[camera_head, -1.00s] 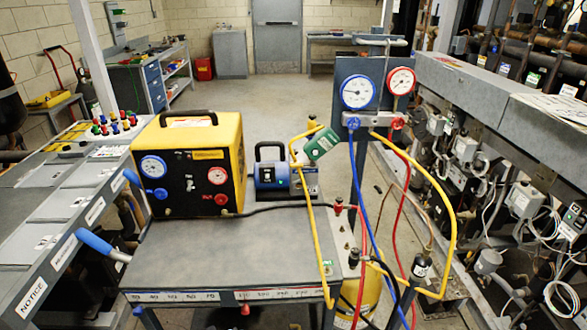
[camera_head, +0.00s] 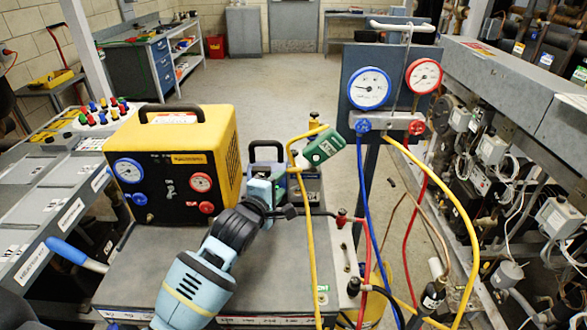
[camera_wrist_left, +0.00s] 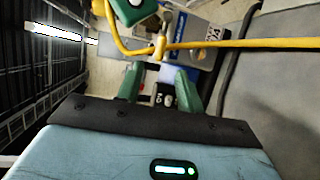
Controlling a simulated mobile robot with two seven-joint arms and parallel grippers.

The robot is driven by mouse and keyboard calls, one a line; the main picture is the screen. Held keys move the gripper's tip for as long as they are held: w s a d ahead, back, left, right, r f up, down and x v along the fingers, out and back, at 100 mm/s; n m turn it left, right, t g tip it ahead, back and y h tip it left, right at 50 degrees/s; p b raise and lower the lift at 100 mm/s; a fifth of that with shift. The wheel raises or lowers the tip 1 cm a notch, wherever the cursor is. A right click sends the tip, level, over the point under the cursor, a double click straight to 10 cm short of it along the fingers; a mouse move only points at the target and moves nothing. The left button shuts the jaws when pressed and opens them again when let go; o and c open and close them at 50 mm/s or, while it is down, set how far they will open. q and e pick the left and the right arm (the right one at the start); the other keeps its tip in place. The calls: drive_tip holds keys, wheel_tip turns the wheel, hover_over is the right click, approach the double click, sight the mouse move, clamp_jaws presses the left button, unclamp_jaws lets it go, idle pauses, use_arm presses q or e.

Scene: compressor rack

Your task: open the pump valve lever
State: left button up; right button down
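The pump (camera_head: 266,158), blue with a black handle, stands at the back of the grey cart, partly hidden by my left arm. In the left wrist view its blue and grey body (camera_wrist_left: 196,38) lies beyond the fingers. I cannot clearly make out the valve lever. My left gripper (camera_head: 284,180) is at the pump's front, close to the yellow hose (camera_head: 307,230). In the left wrist view its green fingers (camera_wrist_left: 159,88) are apart, with nothing seen gripped between them. The hose and its brass fitting (camera_wrist_left: 160,46) cross just beyond the fingertips. Contact cannot be told.
A yellow-black recovery unit (camera_head: 180,165) stands left of the pump. The manifold gauges (camera_head: 390,85) with blue, red and yellow hoses rise at right. The cart top (camera_head: 150,275) is mostly clear in front.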

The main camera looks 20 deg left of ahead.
sight(292, 171)
use_arm(q)
drive_tip(key=shift+b+x, duration=0.35)
drive_tip(key=shift+x, duration=3.45)
clamp_jaws()
